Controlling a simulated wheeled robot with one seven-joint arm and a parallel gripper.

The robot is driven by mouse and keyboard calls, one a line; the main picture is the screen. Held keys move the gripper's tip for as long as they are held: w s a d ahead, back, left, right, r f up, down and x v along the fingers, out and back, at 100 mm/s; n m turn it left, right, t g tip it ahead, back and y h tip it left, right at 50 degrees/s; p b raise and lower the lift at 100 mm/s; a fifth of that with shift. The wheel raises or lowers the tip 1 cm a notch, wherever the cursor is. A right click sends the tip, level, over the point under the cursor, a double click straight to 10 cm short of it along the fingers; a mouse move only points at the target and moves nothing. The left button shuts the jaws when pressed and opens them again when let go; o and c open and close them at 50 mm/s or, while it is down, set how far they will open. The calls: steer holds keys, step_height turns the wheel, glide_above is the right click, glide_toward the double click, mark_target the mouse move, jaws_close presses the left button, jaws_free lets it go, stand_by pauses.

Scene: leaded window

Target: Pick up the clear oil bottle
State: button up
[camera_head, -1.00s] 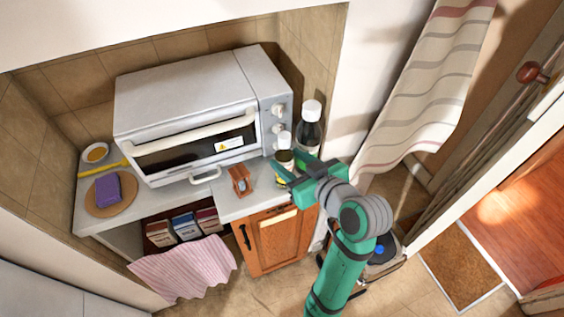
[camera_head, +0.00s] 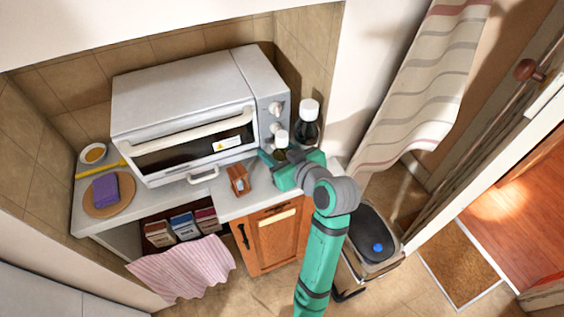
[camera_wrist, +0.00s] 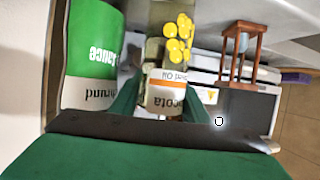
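The clear oil bottle (camera_head: 281,147) stands upright on the counter at the toaster oven's front right corner, its white cap showing above my gripper. My gripper (camera_head: 291,157) is open, with one green finger on each side of the bottle. In the wrist view the fingers (camera_wrist: 166,97) flank the label; whether either touches it I cannot tell. The gripper hides the bottle's lower part in the head view.
A dark sauce bottle (camera_head: 307,130) with a white cap stands close behind on the right; its green label (camera_wrist: 93,55) is near the left finger. A small wooden hourglass (camera_head: 238,180) stands to the left. The toaster oven (camera_head: 185,110) and right wall bound the space.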

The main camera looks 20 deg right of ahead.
steer(key=c, duration=0.6)
steer(key=shift+r, duration=0.15)
